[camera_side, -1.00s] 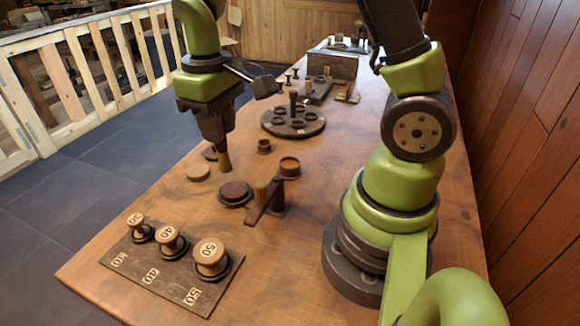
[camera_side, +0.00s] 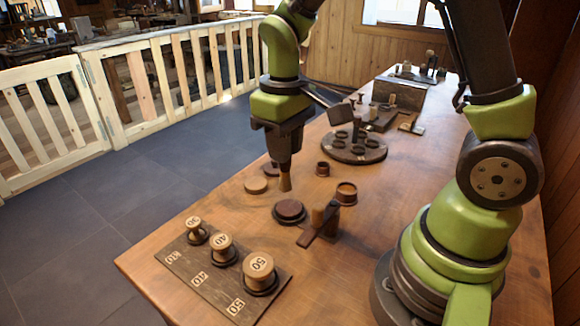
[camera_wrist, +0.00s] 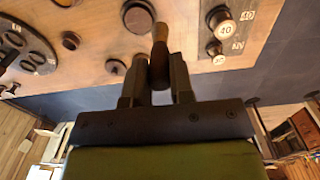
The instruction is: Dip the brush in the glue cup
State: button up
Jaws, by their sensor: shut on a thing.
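My gripper (camera_side: 284,163) is shut on a brush (camera_side: 285,184) with a tan, flared lower end. It points down over the table, left of its middle. In the wrist view the brush (camera_wrist: 160,45) stands out between the two fingers (camera_wrist: 157,82). The glue cup is not certain: an open round cup with an amber inside (camera_side: 346,191) stands right of the brush, and a small dark red-brown cup (camera_side: 322,169) stands behind it. The brush is apart from both. Whether its tip touches anything cannot be told.
A dark red round piece on a black base (camera_side: 290,210) lies close by, beside a dark bar with a tan peg (camera_side: 317,216). A tan disc (camera_side: 256,185) is left of the brush. Numbered spools stand on a board (camera_side: 205,270) in front; a round rack (camera_side: 354,152) is behind.

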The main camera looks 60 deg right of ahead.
jog(key=s+d+f, duration=0.1)
jog(key=s+d, duration=0.2)
jog(key=d, duration=0.5)
jog(key=s+d+f, duration=0.1)
jog(key=s+d, duration=0.1)
jog(key=d, duration=0.7)
notch_tip(320, 180, down, 6)
jog(key=shift+s+a, duration=0.15)
jog(key=shift+a, duration=0.1)
jog(key=shift+f, duration=0.55)
dwell(0.5)
dwell(0.4)
notch_tip(320, 180, up, 7)
dwell(0.7)
dwell(0.5)
